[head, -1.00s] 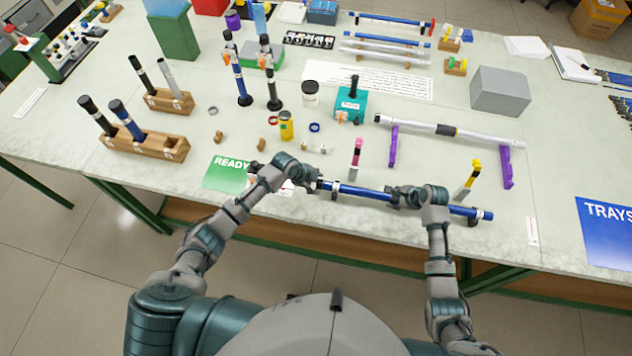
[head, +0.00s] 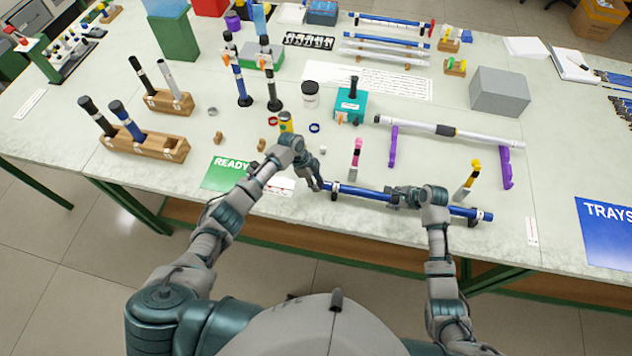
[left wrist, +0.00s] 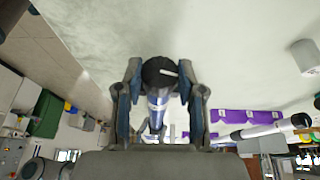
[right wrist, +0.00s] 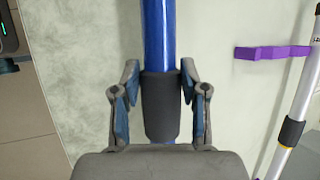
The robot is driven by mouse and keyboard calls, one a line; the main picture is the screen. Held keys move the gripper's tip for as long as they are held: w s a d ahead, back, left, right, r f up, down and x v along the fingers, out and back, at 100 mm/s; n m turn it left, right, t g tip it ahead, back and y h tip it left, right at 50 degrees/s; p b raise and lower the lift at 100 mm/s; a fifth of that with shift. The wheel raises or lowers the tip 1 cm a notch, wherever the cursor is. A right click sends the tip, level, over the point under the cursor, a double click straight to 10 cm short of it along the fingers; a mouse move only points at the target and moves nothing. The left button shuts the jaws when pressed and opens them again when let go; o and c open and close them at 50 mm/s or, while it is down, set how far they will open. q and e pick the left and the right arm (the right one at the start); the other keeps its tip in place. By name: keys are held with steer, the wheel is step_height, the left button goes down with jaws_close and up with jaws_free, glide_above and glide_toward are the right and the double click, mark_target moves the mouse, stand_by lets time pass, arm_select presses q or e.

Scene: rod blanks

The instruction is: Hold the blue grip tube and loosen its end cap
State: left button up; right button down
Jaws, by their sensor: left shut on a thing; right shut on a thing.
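My left gripper (head: 316,186) is at the tube's left end. In the left wrist view its fingers are on either side of the black end cap (left wrist: 160,72), which has a white mark, and it is shut on it. The blue tube (left wrist: 157,104) shows behind the cap. Any gap at the joint is not visible.
A silver tube (head: 490,137) rests on purple stands (head: 393,147) further back. A green READY mat (head: 226,174) lies left of my left gripper.

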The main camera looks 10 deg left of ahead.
arm_select(q)
steer(key=shift+w+g, duration=0.3)
steer(key=shift+g, duration=0.6)
steer(key=shift+s, duration=0.1)
steer(key=o, duration=1.2)
steer(key=shift+c, duration=0.2)
steer(key=shift+r, duration=0.1)
steer(key=v, duration=1.1)
steer(key=shift+w+a+r, duration=0.15)
steer(key=shift+w+r, duration=0.1)
steer(key=shift+r, duration=0.05)
